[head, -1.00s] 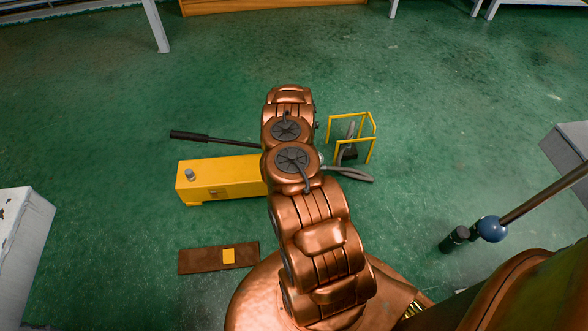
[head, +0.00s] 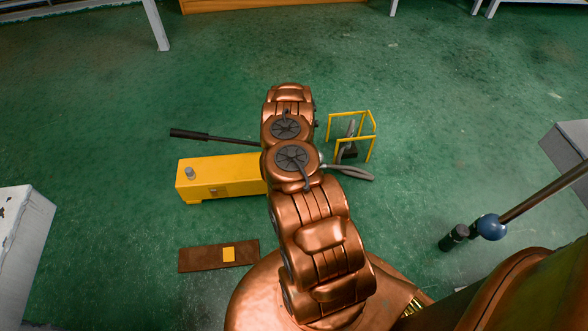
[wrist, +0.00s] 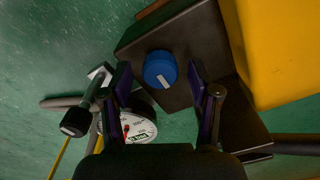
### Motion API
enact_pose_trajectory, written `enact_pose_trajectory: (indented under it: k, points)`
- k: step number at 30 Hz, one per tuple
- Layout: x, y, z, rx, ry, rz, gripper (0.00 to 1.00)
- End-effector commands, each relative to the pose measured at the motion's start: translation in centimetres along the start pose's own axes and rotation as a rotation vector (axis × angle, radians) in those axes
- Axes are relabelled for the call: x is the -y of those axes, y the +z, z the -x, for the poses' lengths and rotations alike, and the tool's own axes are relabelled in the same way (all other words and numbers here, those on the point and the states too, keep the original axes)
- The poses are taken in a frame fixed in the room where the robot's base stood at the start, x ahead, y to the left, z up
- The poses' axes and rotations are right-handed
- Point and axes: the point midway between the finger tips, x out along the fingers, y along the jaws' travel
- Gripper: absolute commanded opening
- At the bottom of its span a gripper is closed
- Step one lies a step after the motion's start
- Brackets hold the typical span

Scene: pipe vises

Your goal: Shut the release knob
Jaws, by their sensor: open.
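The release knob (wrist: 160,69) is a round blue knob on a dark block (wrist: 185,45) in the wrist view. My gripper (wrist: 159,80) is open, with one dark finger on each side of the knob in the picture. Whether the fingers touch it I cannot tell. The block joins a yellow pump body (wrist: 285,50), which also shows in the head view (head: 222,178). In the head view my copper-coloured arm hides the knob and my gripper.
A dial gauge (wrist: 138,127) and a black-ended lever (wrist: 78,118) are close to the left finger. A black pump handle (head: 212,138), a yellow frame (head: 352,135) and a brown plank (head: 200,259) are on the green floor. Open floor lies beyond.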

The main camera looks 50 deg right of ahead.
Motion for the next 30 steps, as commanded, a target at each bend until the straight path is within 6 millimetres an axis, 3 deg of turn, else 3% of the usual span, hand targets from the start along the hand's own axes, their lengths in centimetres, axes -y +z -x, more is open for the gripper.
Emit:
enact_pose_trajectory:
  k: [5,30]
  points:
    - [0.1,-0.1,0.8,-0.001,-0.001,0.0,0.61]
    - [0.1,0.0,10.5,0.0,-0.002,-0.001,0.61]
